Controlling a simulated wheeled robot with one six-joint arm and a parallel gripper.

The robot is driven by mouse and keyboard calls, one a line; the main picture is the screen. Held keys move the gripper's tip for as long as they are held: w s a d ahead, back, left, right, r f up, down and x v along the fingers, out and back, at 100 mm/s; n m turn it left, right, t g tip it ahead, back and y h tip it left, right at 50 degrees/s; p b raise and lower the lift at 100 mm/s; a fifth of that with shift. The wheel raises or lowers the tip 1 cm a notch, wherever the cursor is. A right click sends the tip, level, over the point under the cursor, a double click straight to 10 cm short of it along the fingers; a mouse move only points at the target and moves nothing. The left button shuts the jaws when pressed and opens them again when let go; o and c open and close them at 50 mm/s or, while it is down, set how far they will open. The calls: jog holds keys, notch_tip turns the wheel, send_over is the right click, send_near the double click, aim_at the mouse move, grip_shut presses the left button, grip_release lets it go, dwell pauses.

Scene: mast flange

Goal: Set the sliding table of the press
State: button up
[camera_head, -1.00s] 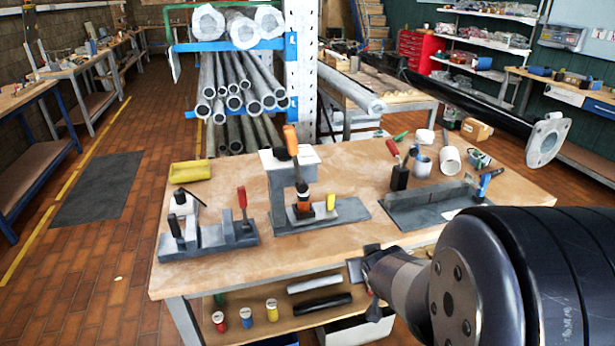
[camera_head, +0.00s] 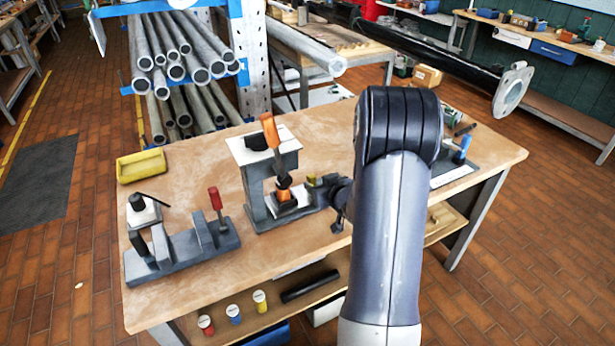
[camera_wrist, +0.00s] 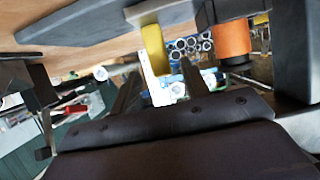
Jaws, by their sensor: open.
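The press (camera_head: 258,195) is the grey frame with a white top plate and an orange-handled lever (camera_head: 271,130), standing mid-table. My gripper (camera_head: 337,202) is at the press's right end. In the wrist view, my open fingers (camera_wrist: 158,76) have the yellow grip (camera_wrist: 153,48) between or just beyond them; contact cannot be told. An orange cylinder (camera_wrist: 232,40) hangs to its right there.
A grey clamp fixture (camera_head: 182,248) with a red handle stands left of the press. A yellow tray (camera_head: 141,165) lies behind it. My arm hides much of the right-hand fixture (camera_head: 455,165). Pipes on a rack (camera_head: 180,70) stand behind the table. The front tabletop is clear.

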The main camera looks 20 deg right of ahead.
aim_at(309, 178)
jog(key=x, duration=0.6)
jog(key=shift+w+f+p, duration=0.1)
jog(key=shift+w+p, duration=0.1)
jog(key=shift+p, duration=0.2)
jog(key=shift+c, duration=0.3)
grip_shut()
